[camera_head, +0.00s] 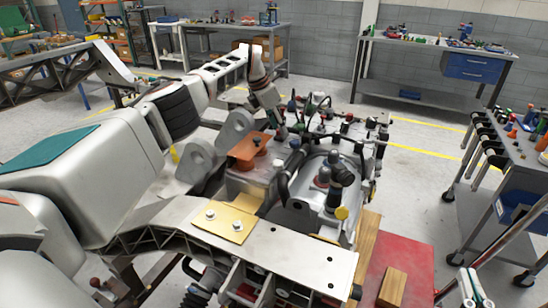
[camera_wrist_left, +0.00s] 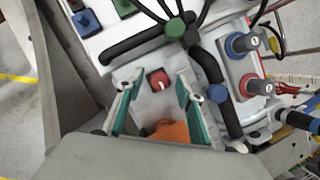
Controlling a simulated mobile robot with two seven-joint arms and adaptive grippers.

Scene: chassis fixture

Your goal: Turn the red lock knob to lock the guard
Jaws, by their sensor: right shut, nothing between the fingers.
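The red lock knob (camera_wrist_left: 158,81) sits on a pale plate in the left wrist view. It lies between the two teal-padded fingertips of my left gripper (camera_wrist_left: 159,78). The fingers are open, with a visible gap on each side of the knob. In the head view, my left gripper (camera_head: 276,122) points down at the back of the fixture, and I cannot make out the knob there. My right gripper (camera_head: 474,287) is at the bottom right corner of the head view, shut and empty, away from the fixture.
Black hoses, a blue connector (camera_wrist_left: 238,45) and a red connector (camera_wrist_left: 257,87) crowd the right of the knob. An orange block (camera_head: 250,150) stands near the left gripper. A tool cart (camera_head: 515,165) is at right; a red mat (camera_head: 405,268) lies in front.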

